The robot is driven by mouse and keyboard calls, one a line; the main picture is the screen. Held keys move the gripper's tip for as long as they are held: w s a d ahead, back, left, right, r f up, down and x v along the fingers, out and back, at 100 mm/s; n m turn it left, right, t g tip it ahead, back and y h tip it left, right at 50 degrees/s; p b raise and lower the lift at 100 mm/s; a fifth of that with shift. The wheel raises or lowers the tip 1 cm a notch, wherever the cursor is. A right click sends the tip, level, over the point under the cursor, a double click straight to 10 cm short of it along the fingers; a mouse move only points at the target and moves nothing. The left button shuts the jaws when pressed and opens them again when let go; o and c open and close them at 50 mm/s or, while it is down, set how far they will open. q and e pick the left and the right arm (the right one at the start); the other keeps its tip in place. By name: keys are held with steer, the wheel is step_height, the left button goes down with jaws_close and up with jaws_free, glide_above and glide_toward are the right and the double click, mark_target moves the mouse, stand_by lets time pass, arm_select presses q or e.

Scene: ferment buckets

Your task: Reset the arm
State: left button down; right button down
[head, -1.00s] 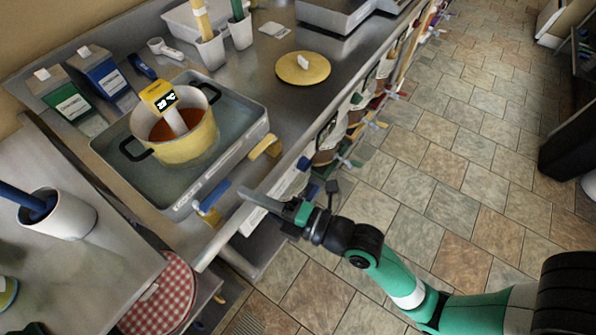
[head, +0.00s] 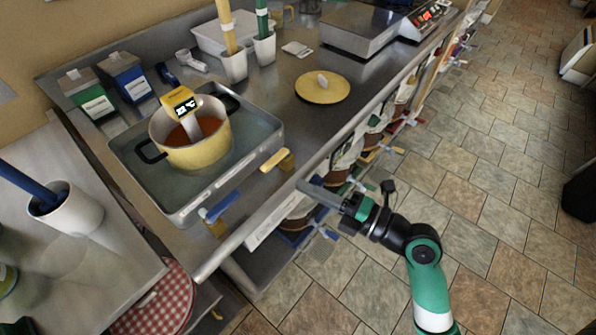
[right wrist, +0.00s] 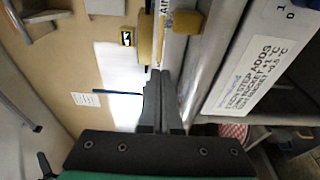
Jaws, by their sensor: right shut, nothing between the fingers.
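My right gripper (head: 322,194) is shut and empty. In the head view it is in front of the counter's front edge, to the right of the pot and tray, pointing left. In the right wrist view its fingers (right wrist: 162,95) are closed together, near the counter front with a printed label (right wrist: 262,60). My left gripper is in neither view. The yellow pot (head: 207,150) with reddish liquid stands in a tray of water (head: 158,195). A yellow device with a small display (head: 182,103) is at the pot's rim.
A yellow lid (head: 322,91) lies on the counter. A yellow clip (head: 277,161) and a blue clip (head: 217,210) are along the counter edge. Green and blue boxes (head: 124,76) stand behind the tray. Several colored-tap buckets hang below the counter. The tiled floor (head: 480,200) at right is open.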

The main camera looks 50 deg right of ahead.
steer(key=w+a+r+n+t+y, duration=0.15)
steer(key=a+r, duration=0.25)
steer(key=r, duration=0.6)
steer(key=w+a+r+n+t+y, duration=0.1)
steer(key=a+r+y, duration=0.25)
steer(key=r, duration=0.55)
steer(key=w+a+r+n+t+y, duration=0.15)
steer(key=a+r, duration=0.25)
steer(key=r, duration=0.6)
steer(key=s+d+r+m+t+h, duration=0.2)
steer(key=r+m+t+h, duration=0.3)
steer(key=m, duration=0.7)
steer(key=s+d+r+m+t+h, duration=0.1)
steer(key=d+r+m+h, duration=0.25)
steer(key=r+m, duration=0.6)
step_height(320, 180, up, 22)
steer(key=m+p, duration=0.2)
steer(key=p, duration=2.3)
steer(key=shift+a+f, duration=0.15)
steer(key=shift+a, duration=0.2)
